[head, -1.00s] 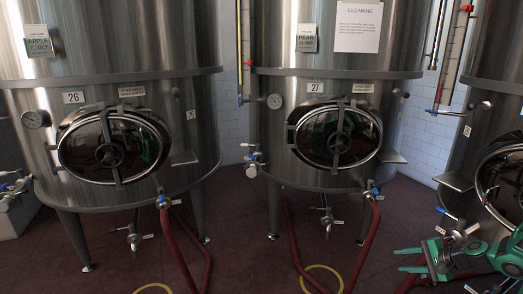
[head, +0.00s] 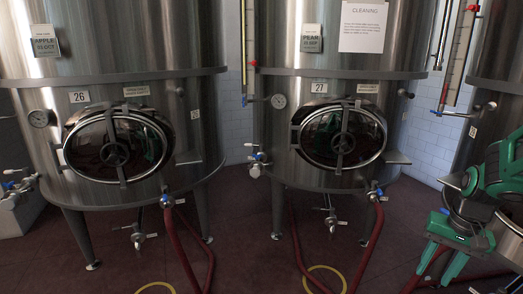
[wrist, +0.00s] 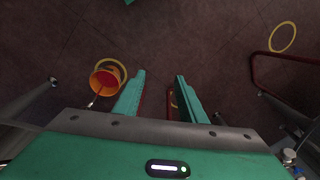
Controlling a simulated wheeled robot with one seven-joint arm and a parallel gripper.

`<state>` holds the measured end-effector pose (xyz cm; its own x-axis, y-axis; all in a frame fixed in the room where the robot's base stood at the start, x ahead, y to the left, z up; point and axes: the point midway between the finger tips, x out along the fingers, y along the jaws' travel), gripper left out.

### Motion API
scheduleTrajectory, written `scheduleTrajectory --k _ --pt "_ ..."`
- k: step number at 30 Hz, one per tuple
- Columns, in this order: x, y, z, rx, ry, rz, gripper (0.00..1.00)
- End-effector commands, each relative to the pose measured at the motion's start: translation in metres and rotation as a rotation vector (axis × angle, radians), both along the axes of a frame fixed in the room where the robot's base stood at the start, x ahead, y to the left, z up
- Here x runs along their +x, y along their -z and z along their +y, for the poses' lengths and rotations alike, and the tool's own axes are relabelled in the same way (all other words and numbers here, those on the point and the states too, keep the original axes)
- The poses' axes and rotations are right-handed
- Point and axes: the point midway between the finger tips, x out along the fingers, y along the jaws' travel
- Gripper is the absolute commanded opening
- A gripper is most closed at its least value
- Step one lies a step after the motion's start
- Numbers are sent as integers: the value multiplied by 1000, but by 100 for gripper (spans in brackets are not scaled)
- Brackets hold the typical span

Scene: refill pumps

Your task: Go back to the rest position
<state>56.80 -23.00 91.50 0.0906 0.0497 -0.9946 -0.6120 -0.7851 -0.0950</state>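My gripper (head: 436,272) is at the lower right of the head view, with its two green fingers spread apart and pointing down to the left. In the wrist view my gripper (wrist: 159,76) shows its fingers well apart, with only floor and a bit of red hose visible between them. It holds nothing. My green arm is folded in front of the rightmost steel tank (head: 484,107) and hides part of that tank's lower front.
Tank 26 (head: 120,55) and tank 27 (head: 340,61) stand on legs, with red hoses (head: 185,247) running from their valves. Yellow rings (head: 325,269) lie on the dark floor. An orange bucket (wrist: 104,82) stands left of the fingers in the wrist view.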

Motion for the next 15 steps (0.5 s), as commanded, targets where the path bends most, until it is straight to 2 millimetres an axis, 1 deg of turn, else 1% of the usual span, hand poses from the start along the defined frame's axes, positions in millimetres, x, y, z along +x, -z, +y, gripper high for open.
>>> scheduleTrajectory --k 1,5,6,12,15 --pt "-13 -11 7 -17 -16 6 37" --pt "-49 -30 21 -44 -46 35 37" --pt "-60 -36 25 -50 -55 44 37" --pt "-113 -53 44 -57 -89 73 37" --pt "-132 -57 50 -52 -100 83 37"
